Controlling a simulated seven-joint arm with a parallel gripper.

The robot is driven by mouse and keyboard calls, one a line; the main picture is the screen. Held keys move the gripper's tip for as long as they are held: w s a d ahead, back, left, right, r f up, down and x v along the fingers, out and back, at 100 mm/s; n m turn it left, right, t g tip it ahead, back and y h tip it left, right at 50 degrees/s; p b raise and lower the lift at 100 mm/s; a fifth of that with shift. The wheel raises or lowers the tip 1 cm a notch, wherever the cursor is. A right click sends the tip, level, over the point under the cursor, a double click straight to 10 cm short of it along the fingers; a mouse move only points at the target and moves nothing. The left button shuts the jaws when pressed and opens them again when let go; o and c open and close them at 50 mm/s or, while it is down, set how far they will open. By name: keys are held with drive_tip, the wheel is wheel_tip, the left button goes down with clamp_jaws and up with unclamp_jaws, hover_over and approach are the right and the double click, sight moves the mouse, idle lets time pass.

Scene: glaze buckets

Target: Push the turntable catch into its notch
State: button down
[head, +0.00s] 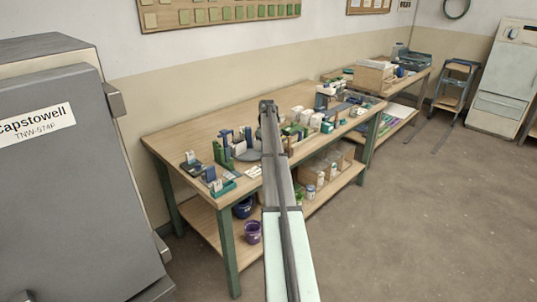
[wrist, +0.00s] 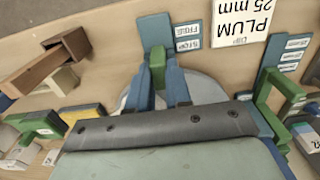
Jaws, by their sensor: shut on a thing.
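In the wrist view my gripper (wrist: 158,76) reaches over a grey round turntable (wrist: 206,84). Its two blue-looking fingers converge on a small green piece, which looks like the catch (wrist: 157,58), and are shut on it. A blue upright (wrist: 154,30) stands directly beyond the catch, with small STOP and FREE labels (wrist: 187,38) beside it. The notch cannot be made out, and I cannot tell whether the catch touches the upright. In the head view part of the turntable (head: 248,156) shows left of my arm, which hides the gripper and catch.
A card reading PLUM DIP 25 mm (wrist: 240,30) lies beyond. A green and blue fixture (wrist: 268,98) stands close on the right.

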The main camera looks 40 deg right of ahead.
drive_tip(key=c, duration=1.1)
unclamp_jaws()
drive_tip(key=shift+r, duration=3.55)
